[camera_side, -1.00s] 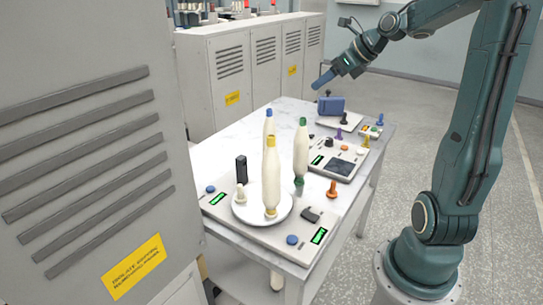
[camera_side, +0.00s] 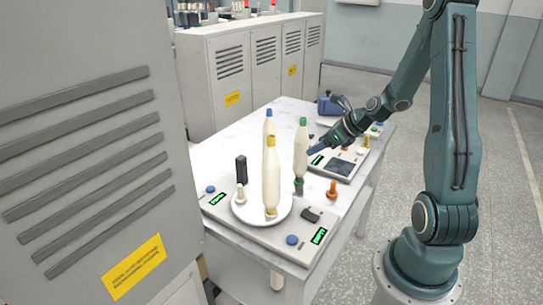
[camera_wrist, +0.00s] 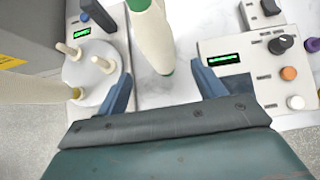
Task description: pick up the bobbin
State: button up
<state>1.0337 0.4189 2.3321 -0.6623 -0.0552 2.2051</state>
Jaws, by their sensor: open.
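Three cream bobbins stand upright on the table. The green-capped bobbin (camera_side: 301,150) has a green foot and stands right of the others. The yellow-capped bobbin (camera_side: 271,180) stands on a round white plate (camera_side: 245,213); the blue-capped bobbin (camera_side: 268,128) is behind it. My gripper (camera_side: 313,151) is open at the right of the green-capped bobbin, close to it at mid-height. In the wrist view the green-capped bobbin (camera_wrist: 152,38) is ahead of my open, empty fingers (camera_wrist: 165,88), roughly between their directions. The yellow-capped bobbin (camera_wrist: 32,91) is at the left edge there.
The white plate carries short pegs (camera_wrist: 67,50). A control panel with a screen (camera_side: 340,166) lies behind the green-capped bobbin. An orange knob (camera_side: 332,190) and a black block (camera_side: 241,170) stand nearby. A blue box (camera_side: 328,106) is at the far end. A grey cabinet (camera_side: 90,120) borders the left.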

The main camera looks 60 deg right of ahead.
aim_at(304, 152)
jog(key=shift+w+f, duration=0.45)
jog(key=shift+w, duration=0.05)
jog(key=shift+x, duration=3.1)
jog(key=c, duration=1.1)
jog(key=shift+r, duration=0.15)
notch_tip(304, 152, up, 20)
jog(key=shift+f, duration=0.1)
